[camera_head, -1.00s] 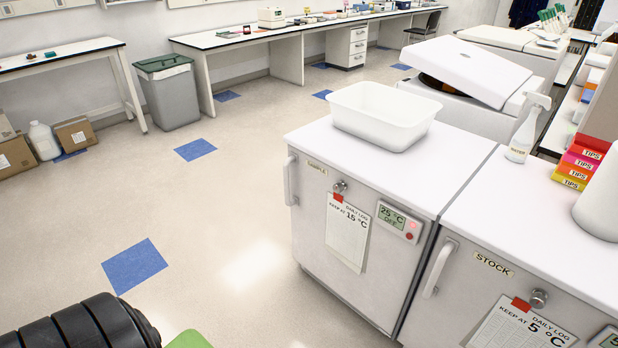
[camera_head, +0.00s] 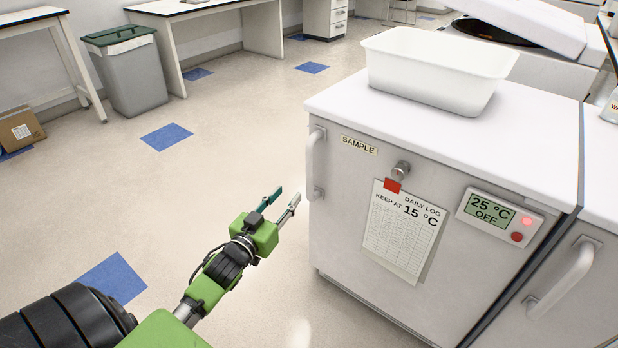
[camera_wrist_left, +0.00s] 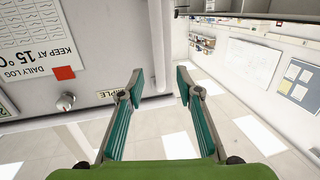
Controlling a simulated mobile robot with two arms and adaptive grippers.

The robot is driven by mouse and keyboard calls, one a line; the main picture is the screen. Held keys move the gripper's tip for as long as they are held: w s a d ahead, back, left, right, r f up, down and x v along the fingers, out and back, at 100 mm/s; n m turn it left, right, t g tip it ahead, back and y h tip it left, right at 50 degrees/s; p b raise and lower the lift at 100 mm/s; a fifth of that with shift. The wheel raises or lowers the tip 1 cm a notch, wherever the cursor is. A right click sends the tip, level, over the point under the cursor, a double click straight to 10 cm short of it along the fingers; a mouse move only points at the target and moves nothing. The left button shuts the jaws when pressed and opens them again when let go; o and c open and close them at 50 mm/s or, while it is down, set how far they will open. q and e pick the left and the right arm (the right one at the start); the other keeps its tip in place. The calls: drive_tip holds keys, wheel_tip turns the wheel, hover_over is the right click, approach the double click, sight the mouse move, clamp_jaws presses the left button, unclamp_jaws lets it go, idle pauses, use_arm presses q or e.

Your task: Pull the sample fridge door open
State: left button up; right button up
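The sample fridge (camera_head: 340,240) is a white cabinet labelled SAMPLE, with its door shut. Its door handle (camera_head: 312,165) is a white vertical bar at the door's left edge. My left gripper (camera_head: 286,198) is open and empty, a little left of the lower end of the handle in the head view. In the left wrist view, the open fingers (camera_wrist_left: 155,88) point toward the handle (camera_wrist_left: 160,45), which shows ahead of the gap between the fingertips. No contact shows. My right gripper is out of view.
The door carries a knob (camera_head: 401,169), a log sheet (camera_head: 400,230) and a 25 °C OFF display (camera_head: 490,214). A white tub (camera_head: 435,85) stands on top. The neighbouring fridge's handle (camera_head: 565,280) is at the right. The floor (camera_head: 240,140) left of the fridge is clear.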

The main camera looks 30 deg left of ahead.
sight(308, 167)
use_arm(q)
drive_tip(key=w+b, duration=0.1)
drive_tip(key=w, duration=0.3)
drive_tip(key=w+a+r, duration=0.1)
drive_tip(key=w, duration=0.4)
drive_tip(key=w+b, duration=0.1)
drive_tip(key=w, duration=0.3)
drive_tip(key=shift+w+a+r+b, duration=0.2)
drive_tip(key=shift+w+r+b, duration=0.1)
drive_tip(key=shift+w+r, duration=0.1)
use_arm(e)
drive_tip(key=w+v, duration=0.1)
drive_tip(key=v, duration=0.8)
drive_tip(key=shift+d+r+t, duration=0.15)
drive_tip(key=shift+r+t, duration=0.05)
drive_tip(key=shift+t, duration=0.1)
use_arm(q)
drive_tip(key=shift+c, duration=0.3)
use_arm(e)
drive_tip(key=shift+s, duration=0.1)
use_arm(q)
clamp_jaws()
